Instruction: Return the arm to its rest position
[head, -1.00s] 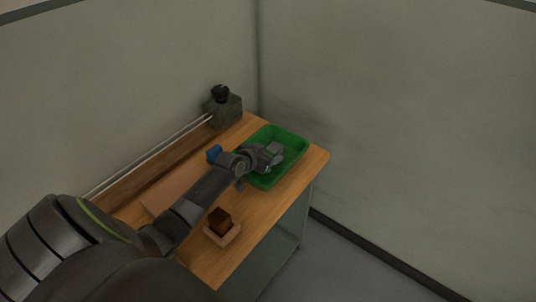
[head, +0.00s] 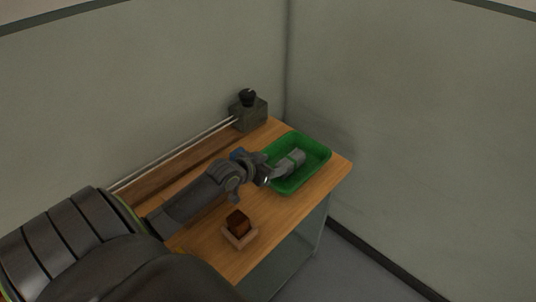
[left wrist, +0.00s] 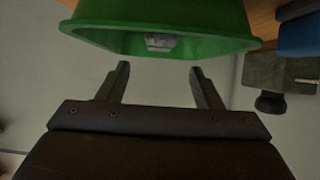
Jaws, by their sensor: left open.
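My left arm reaches from the lower left of the head view across the wooden table. Its gripper (head: 272,175) is at the near-left rim of the green tray (head: 322,150). In the left wrist view, the two dark fingers (left wrist: 158,76) are spread apart with nothing between them. The green tray (left wrist: 160,12) is beyond the fingertips in that view. A grey piece (head: 297,156) appears in the tray in the head view, and a grey thing (left wrist: 161,42) shows inside it in the wrist view. My right gripper is not in view.
A dark brown block (head: 238,220) sits on a small pale wooden base (head: 240,239) at the near table edge. A blue object (head: 237,153) is partly hidden behind my arm. A grey block with a black knob (head: 248,113) stands at the back corner, by the walls.

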